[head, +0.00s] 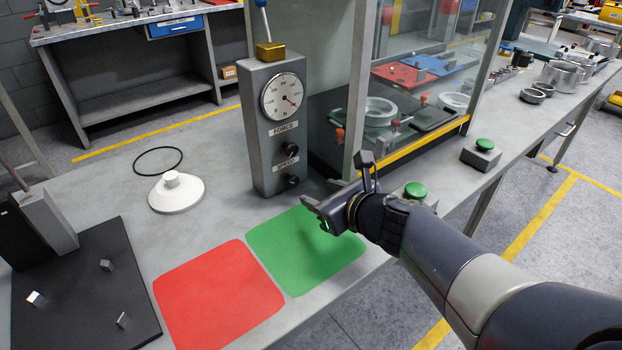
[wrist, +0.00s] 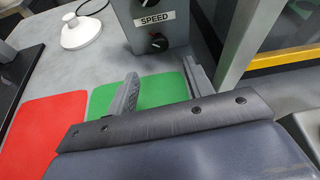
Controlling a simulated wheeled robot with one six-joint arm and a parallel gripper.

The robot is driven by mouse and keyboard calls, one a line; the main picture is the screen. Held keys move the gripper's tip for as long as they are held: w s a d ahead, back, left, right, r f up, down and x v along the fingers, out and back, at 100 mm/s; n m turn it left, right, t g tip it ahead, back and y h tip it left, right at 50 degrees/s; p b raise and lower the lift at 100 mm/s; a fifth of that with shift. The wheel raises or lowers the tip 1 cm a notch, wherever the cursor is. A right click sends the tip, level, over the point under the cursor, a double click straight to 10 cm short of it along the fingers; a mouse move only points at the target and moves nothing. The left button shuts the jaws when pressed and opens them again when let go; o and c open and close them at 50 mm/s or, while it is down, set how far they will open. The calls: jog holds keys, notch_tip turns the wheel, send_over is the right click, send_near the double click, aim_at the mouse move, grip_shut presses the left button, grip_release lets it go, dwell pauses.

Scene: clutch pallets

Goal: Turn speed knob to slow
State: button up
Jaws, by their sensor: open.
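The speed knob (head: 292,180) is a small black round knob low on the front of a grey control box (head: 268,130). It sits under the SPEED label (head: 286,163). In the wrist view the speed knob (wrist: 158,43) shows at the top middle, with a red mark on it, below the label. My gripper (head: 312,218) is open and empty, above the green mat and to the front right of the box, apart from the knob. In the wrist view its two fingers (wrist: 160,85) point toward the box, with the knob beyond them.
A second knob (head: 290,151) and a force dial (head: 283,97) sit above the speed knob. The green mat (head: 290,255) and red mat (head: 215,300) lie in front. A glass-sided enclosure (head: 430,60) stands right. A green button (head: 415,190) is close beside my arm.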

aim_at(293, 183)
jog(key=b+x, duration=0.3)
jog(key=x, duration=0.7)
jog(key=shift+w+a, duration=0.2)
jog(key=shift+w, duration=0.15)
jog(key=shift+c, duration=0.4)
jog(key=c, duration=0.9)
jog(key=shift+o, duration=0.2)
jog(key=shift+b, duration=0.3)
jog(key=shift+f+b, duration=0.1)
jog(key=shift+b, duration=0.2)
jog(key=b, duration=0.1)
jog(key=n+b, duration=0.1)
jog(key=b, duration=0.1)
jog(key=shift+s+a+f+t+h, duration=0.1)
jog(key=shift+f+t+h, duration=0.1)
jog(key=shift+t+h, duration=0.15)
jog(key=n+h+b, duration=0.1)
jog(key=b, duration=0.2)
jog(key=shift+n+t, duration=0.35)
jog(key=shift+n, duration=0.05)
jog(key=n+t+b, duration=0.1)
jog(key=n+b, duration=0.1)
jog(key=b, duration=0.1)
jog(key=shift+s+a+r+h+b, duration=0.1)
jog(key=shift+h+b, duration=0.25)
jog(key=shift+n, duration=0.3)
